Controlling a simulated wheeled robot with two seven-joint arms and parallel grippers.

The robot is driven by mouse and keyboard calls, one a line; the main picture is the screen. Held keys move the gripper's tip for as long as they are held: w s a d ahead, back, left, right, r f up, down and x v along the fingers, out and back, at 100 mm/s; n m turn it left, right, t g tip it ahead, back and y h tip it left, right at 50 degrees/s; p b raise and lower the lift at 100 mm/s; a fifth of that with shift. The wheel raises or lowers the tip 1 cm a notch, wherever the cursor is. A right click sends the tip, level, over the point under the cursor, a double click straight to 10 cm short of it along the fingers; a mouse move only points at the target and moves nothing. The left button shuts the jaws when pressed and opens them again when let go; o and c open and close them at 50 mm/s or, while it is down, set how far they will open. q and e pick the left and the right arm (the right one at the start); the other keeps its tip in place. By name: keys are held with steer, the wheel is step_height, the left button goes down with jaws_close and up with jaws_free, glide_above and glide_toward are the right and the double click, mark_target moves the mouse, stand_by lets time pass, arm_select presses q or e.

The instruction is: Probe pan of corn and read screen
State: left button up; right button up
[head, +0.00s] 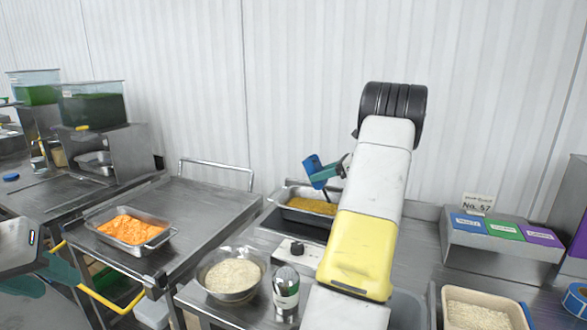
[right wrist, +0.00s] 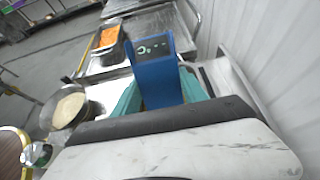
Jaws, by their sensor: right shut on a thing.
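The blue handheld probe (head: 317,172) is held in my right gripper (head: 335,173), whose teal fingers are shut on it. It is above the metal pan of corn (head: 285,212), which sits on a steel counter unit. I cannot tell whether the probe's tip touches the corn. In the right wrist view the blue probe (right wrist: 156,80) has its dark screen toward the camera, with small pale marks too blurred to read. My arm hides the right part of the pan. My left gripper (head: 42,277) is low at the left edge, its teal fingers apart, near a yellow cart handle.
A pan of orange food (head: 163,240) rests on the steel cart at left. A bowl of rice (head: 258,262) and a metal shaker (head: 286,290) stand in front of the corn. A rice tub (head: 437,300) and labelled colour blocks (head: 503,230) are at right. The wall is close behind.

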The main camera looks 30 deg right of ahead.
mark_target(321, 186)
steer(key=shift+f, duration=2.25)
steer(key=shift+f, duration=0.55)
stand_by(5.2)
